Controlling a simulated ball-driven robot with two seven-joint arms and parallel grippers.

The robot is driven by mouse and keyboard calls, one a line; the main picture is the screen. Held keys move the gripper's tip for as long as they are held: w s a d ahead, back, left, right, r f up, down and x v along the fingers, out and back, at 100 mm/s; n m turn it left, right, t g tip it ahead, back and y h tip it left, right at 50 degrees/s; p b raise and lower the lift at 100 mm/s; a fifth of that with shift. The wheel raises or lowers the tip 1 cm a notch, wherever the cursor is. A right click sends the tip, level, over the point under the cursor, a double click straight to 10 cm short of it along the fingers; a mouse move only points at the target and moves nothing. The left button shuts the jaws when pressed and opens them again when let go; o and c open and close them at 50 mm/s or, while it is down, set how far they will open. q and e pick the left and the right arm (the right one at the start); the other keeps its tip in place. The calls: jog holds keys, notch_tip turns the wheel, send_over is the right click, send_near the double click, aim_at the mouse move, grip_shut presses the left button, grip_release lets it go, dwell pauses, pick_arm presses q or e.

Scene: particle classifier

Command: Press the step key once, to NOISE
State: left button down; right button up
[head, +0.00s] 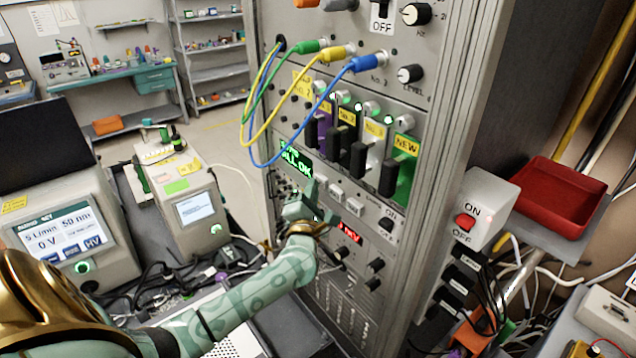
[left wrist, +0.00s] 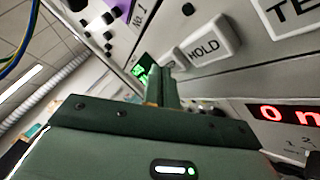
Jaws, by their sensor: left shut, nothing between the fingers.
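My left gripper (head: 309,192) is shut and empty, with its fingertips up against the rack panel just below the green display (head: 295,160), which reads ALL OK. In the left wrist view the shut fingertips (left wrist: 164,82) are at a small pale key (left wrist: 168,58), mostly hidden, left of the white HOLD key (left wrist: 208,42). I cannot read its label, so I cannot tell if it is the step key, nor whether the tips touch it. The word NOISE is not readable. My right gripper is not in view.
Right of the gripper are small pale keys (head: 336,190) and an ON switch (head: 387,224). Below them is a red digital display (head: 349,231). Blue, yellow and green cables (head: 268,110) hang in loops above. A red tray (head: 548,196) is at the right.

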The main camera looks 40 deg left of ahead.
pick_arm(q)
jog(key=shift+w+d, duration=0.15)
jog(key=shift+w, duration=0.25)
dwell(0.3)
jog(key=shift+s, duration=0.15)
jog(key=shift+s+a+p, duration=0.2)
jog(key=shift+s+p, duration=0.05)
jog(key=shift+s, duration=0.3)
jog(key=shift+s+a+p, duration=0.15)
jog(key=shift+s+p, duration=0.05)
jog(key=shift+s, duration=0.3)
jog(key=s+p, duration=0.1)
jog(key=s, duration=0.1)
jog(key=s+a, duration=0.1)
jog(key=s, duration=0.1)
jog(key=shift+s+a+p, duration=0.2)
jog(key=shift+s+p, duration=0.15)
jog(key=shift+s, duration=0.05)
dwell(0.6)
